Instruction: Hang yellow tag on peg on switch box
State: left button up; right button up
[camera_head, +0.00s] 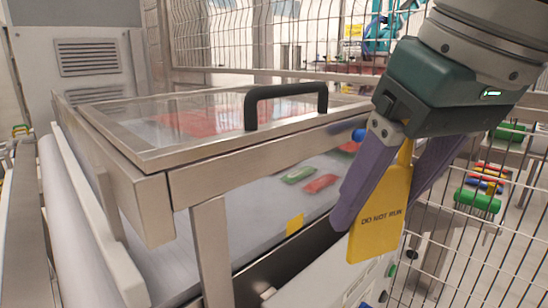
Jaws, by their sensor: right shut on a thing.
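The yellow tag (380,218), marked "DO NOT RUN", hangs from my right gripper (388,190). The purple fingers are shut on its narrow upper part, and the tag hides part of the far finger. A pale switch box (325,287) shows at the bottom, below and behind the tag, with a green button on its right side. A small dark knob (412,254) sticks out just right of the tag's lower end; I cannot tell whether it is the peg. The tag appears apart from the box. My left gripper is not in view.
A metal-framed conveyor cover (225,173) with a black handle (285,92) fills the left and middle. Red and green pieces lie on the belt beneath it. Wire fencing (470,255) stands at the right and back.

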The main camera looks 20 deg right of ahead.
jog(key=s+d+f+n+b, duration=0.1)
jog(key=d+f+b, duration=0.1)
jog(key=f+b, duration=1.15)
jog(key=s+d+f+b, duration=0.2)
jog(key=f+b, duration=0.8)
jog(key=f, duration=0.7)
jog(key=s+d+f+n+b, duration=0.1)
jog(key=d+f+b, duration=0.1)
jog(key=f+b, duration=1.15)
jog(key=w+a+f, duration=0.3)
jog(key=w, duration=0.5)
jog(key=shift+w+a+t+y, duration=0.3)
jog(key=shift+w+a, duration=0.05)
jog(key=shift+a, duration=0.05)
jog(key=shift+f, duration=0.15)
jog(key=o, duration=1.5)
